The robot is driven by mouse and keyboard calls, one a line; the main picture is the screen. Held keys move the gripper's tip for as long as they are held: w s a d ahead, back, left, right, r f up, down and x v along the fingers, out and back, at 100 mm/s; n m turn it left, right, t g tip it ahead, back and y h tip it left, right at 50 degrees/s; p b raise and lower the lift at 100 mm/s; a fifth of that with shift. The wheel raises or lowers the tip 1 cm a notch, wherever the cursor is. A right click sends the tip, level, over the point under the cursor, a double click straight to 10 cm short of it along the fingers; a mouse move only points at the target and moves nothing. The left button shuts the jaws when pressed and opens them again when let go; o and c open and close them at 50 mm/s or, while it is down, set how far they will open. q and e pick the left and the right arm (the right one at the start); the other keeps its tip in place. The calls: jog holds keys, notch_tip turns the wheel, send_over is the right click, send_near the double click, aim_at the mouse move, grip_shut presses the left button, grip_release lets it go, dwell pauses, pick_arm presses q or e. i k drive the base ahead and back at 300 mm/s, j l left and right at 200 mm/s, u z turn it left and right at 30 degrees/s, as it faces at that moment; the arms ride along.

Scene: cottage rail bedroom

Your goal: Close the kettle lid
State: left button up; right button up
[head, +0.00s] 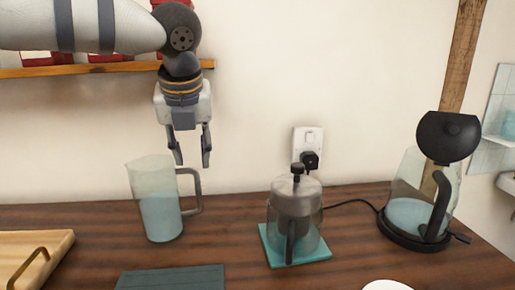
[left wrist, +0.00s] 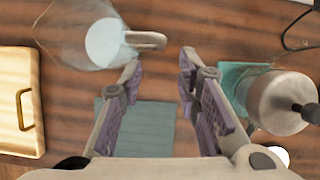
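The glass kettle (head: 408,190) stands on its black base at the right end of the wooden counter, with pale blue water in it. Its round black lid (head: 447,137) is raised and tilted up above the rim, so it is open. The black kettle handle (head: 440,205) faces the front right. My left gripper (head: 192,160) is open and empty, pointing down above the counter, well to the left of the kettle. Its spread fingers also show in the left wrist view (left wrist: 160,68), where the kettle is not visible. My right gripper is not in view.
A glass pitcher (head: 158,205) of water stands just below my left gripper. A French press (head: 295,205) on a teal mat (head: 313,256) stands between gripper and kettle. A wall socket (head: 308,139) with a plugged cord is behind. A wooden tray (head: 50,243) lies left.

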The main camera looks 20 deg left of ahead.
aim_at(445, 137)
jog(key=k+l, duration=1.2)
jog(key=k, duration=0.05)
